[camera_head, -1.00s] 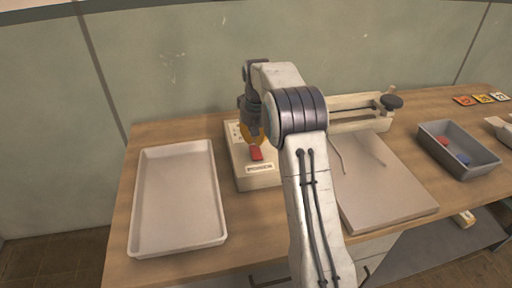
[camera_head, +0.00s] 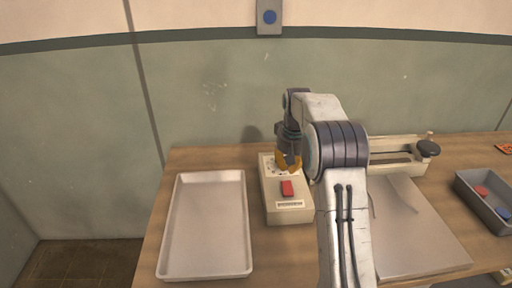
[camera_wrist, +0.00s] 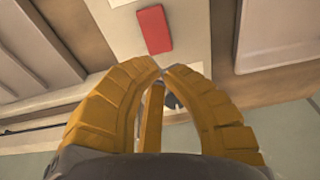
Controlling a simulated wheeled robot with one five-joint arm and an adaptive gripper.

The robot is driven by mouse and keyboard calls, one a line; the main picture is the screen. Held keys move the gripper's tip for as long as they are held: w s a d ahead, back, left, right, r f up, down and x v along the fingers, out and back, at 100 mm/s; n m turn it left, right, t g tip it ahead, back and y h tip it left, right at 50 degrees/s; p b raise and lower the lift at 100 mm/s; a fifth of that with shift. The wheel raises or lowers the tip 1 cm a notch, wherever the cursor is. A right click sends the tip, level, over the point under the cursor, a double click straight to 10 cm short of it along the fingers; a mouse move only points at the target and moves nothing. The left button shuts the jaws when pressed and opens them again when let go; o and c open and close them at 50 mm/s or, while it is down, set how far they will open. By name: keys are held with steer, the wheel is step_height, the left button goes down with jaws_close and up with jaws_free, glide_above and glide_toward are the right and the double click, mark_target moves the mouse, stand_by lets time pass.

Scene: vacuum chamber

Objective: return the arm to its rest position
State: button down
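My arm reaches up and forward over the table in the head view, bent at the elbow. My gripper (camera_head: 289,166) points down above the beige power box (camera_head: 291,213), just behind its red switch (camera_head: 287,188). In the wrist view the yellow fingertips of my gripper (camera_wrist: 161,72) meet, with nothing seen between them. The red switch (camera_wrist: 154,29) shows beyond the tips, apart from them in the picture. Part of the box is hidden behind the gripper and arm.
A pale empty tray (camera_head: 205,256) lies left on the wooden table (camera_head: 262,258). Right of my arm are a grey board (camera_head: 425,235) with a clamp-like frame (camera_head: 395,160) and a grey bin (camera_head: 480,207) holding red and blue pieces. A wall (camera_head: 200,100) stands close behind.

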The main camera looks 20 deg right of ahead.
steer(key=s+a+r+n, duration=0.1)
steer(key=s+a+r, duration=0.2)
steer(key=s, duration=0.5)
steer(key=s+a+r+t, duration=0.1)
steer(key=s+a+r, duration=0.25)
steer(key=s, duration=0.45)
steer(key=s+a+r+n, duration=0.1)
steer(key=s+a+r, duration=0.25)
steer(key=s, duration=0.45)
steer(key=s+a+f+t, duration=0.1)
steer(key=s+f, duration=0.3)
steer(key=s, duration=0.7)
steer(key=shift+a, duration=0.45)
steer(key=shift+d, duration=0.1)
